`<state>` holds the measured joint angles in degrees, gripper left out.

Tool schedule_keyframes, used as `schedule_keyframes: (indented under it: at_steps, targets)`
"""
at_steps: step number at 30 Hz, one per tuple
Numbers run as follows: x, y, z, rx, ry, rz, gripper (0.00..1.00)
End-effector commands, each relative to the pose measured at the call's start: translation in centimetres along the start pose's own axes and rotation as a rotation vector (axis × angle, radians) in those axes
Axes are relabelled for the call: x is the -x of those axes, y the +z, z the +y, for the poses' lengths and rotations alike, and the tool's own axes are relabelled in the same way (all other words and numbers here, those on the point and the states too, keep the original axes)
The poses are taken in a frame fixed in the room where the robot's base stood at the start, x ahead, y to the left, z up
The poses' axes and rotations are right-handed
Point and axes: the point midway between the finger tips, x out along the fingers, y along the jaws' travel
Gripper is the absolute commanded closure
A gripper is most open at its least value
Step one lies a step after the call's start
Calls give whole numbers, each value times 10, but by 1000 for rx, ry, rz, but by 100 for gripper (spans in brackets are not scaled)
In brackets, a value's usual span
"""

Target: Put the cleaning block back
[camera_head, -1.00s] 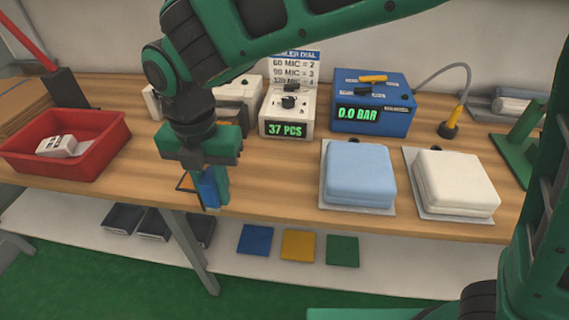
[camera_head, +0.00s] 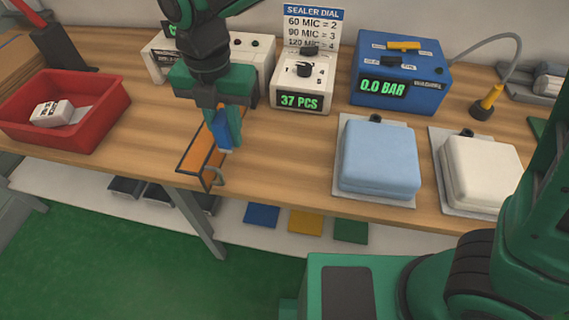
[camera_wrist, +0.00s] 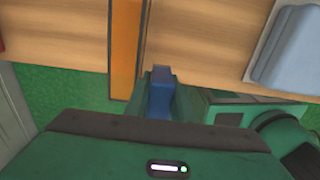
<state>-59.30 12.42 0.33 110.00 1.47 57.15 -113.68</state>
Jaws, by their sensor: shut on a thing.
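My gripper (camera_head: 222,140) is shut on a small blue block, the cleaning block (camera_head: 222,128), and holds it upright near the front left part of the workbench. The block also shows in the wrist view (camera_wrist: 160,97), between my fingers. An orange strip with dark edges (camera_head: 197,154) runs to the bench's front edge, just left of the block. The strip also shows in the wrist view (camera_wrist: 124,50), left of the block and apart from it there. I cannot tell whether the block touches the bench.
A red bin (camera_head: 95,133) with a white item stands left. Behind are a white sealer box (camera_head: 303,85) reading 37 PCS and a blue box (camera_head: 400,75) reading 0.0 BAR. The bench (camera_head: 285,150) between is bare.

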Motion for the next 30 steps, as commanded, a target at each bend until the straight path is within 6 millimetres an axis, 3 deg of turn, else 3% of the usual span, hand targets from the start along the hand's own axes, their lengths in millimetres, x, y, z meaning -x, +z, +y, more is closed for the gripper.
schedule_keyframes:
  at_steps: [5, 21, 26, 30]
  targets:
    - [-7, 6, -14, -5, -2, 0, 100]
    - [-65, 39, -103, -5, -2, 1, 100]
    - [-71, 42, -111, -3, -1, 0, 100]
    - [-88, 42, -112, -2, -4, 2, 100]
